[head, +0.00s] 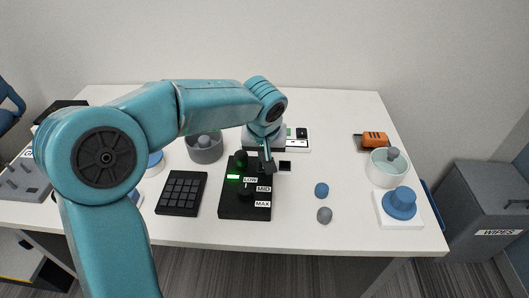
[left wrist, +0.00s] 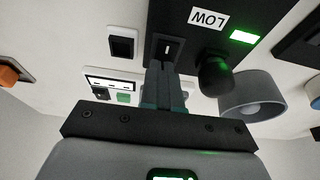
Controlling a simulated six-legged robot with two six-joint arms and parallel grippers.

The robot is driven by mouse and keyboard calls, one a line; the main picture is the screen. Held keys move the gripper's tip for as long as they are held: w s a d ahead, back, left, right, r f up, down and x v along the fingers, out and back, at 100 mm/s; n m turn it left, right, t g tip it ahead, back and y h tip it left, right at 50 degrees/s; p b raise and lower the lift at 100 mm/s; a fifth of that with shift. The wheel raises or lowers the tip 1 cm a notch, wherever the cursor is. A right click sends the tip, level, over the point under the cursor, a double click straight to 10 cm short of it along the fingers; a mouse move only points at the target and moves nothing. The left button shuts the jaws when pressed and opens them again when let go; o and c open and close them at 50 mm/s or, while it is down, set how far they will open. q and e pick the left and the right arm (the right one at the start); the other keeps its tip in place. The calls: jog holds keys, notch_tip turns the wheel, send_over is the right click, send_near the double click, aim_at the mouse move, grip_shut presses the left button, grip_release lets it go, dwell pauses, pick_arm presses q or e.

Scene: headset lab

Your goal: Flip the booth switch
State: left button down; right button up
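A black control box (head: 233,208) with LOW, MID and MAX labels, black knobs and a lit green lamp lies on the table. In the left wrist view, a small black switch with a white mark (left wrist: 168,47) sits on this box (left wrist: 165,12) beside the LOW label. My left gripper (head: 268,166) points down at the box's far right corner. In the left wrist view, its fingers (left wrist: 163,72) are together, with the tips right at the switch; I cannot tell whether they touch it. No object shows between them. My right gripper is not in view.
A small white plate with a black square (head: 285,166) and a white panel with green and black parts (head: 298,139) lie close by. A grey bowl (head: 204,150) and a black keypad (head: 181,193) are left. Two balls (head: 322,190) are right, with clear table around them.

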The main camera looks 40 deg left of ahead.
pick_arm(q)
jog(key=shift+s+d+f+b, duration=0.25)
jog(key=shift+s+f+b, duration=0.15)
jog(key=shift+f, duration=0.25)
jog(key=shift+s, duration=0.2)
jog(key=shift+s+d+r, duration=0.1)
jog(key=shift+s+d, duration=0.05)
jog(key=shift+d, duration=0.05)
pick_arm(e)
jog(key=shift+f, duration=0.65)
pick_arm(q)
notch_tip(320, 180, up, 6)
jog(key=p, duration=0.3)
jog(key=shift+s+d+p, duration=0.1)
jog(key=shift+s+p, duration=0.05)
jog(key=shift+p, duration=0.2)
jog(key=p+v, duration=0.1)
jog(key=v, duration=0.7)
jog(key=shift+s+r, duration=0.2)
jog(key=shift+r, duration=0.15)
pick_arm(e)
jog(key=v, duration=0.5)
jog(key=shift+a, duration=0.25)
pick_arm(q)
jog(key=shift+d, duration=0.1)
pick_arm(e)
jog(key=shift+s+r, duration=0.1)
